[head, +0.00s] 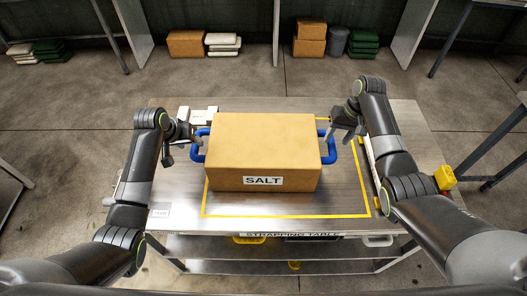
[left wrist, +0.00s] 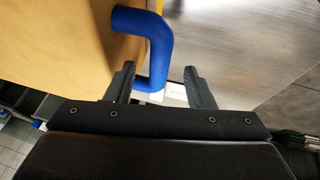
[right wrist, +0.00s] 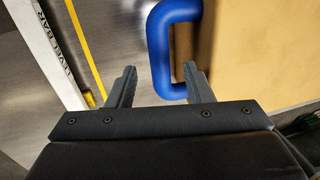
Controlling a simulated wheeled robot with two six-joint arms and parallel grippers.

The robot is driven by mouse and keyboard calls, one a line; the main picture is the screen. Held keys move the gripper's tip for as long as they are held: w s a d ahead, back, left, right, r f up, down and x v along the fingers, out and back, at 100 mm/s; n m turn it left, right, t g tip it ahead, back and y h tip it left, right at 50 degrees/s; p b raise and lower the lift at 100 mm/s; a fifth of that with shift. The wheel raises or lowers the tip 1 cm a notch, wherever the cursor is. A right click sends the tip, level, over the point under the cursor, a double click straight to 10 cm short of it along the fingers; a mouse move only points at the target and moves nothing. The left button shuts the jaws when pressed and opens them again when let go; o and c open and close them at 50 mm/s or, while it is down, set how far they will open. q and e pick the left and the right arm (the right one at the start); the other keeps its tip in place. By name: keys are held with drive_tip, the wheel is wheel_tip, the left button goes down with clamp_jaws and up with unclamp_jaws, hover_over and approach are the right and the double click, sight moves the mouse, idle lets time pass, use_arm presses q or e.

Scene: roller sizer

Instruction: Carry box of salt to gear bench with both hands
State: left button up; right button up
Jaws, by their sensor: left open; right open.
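The tan box of salt (head: 262,145), labelled SALT, sits upright on the metal strapping table (head: 350,225), inside a yellow outline. It has a blue handle on each side, the left one (head: 197,146) and the right one (head: 328,148). My left gripper (head: 193,143) is open at the left handle. In the left wrist view the handle's bar (left wrist: 154,70) reaches between the open fingers (left wrist: 160,85). My right gripper (head: 333,132) is open at the right handle. In the right wrist view that handle (right wrist: 160,55) lies between and beyond the open fingers (right wrist: 160,85). The gear bench cannot be identified.
A white level bar (right wrist: 45,50) lies along the table's right side, with a yellow object (head: 445,177) at that edge. Boxes (head: 311,36) and a grey bin (head: 335,41) stand at the far wall. Open floor (head: 260,80) lies behind the table.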

sight(193, 146)
use_arm(q)
drive_tip(key=shift+x, duration=2.6)
use_arm(e)
drive_tip(key=shift+a+f, duration=0.25)
drive_tip(key=shift+f, duration=1.05)
drive_tip(key=shift+a+f, duration=0.25)
drive_tip(key=shift+f, duration=1.05)
use_arm(q)
drive_tip(key=shift+w, duration=0.1)
clamp_jaws()
use_arm(e)
clamp_jaws()
use_arm(q)
drive_tip(key=shift+w+r, duration=0.25)
use_arm(e)
drive_tip(key=shift+w+r, duration=0.25)
drive_tip(key=shift+w, duration=0.05)
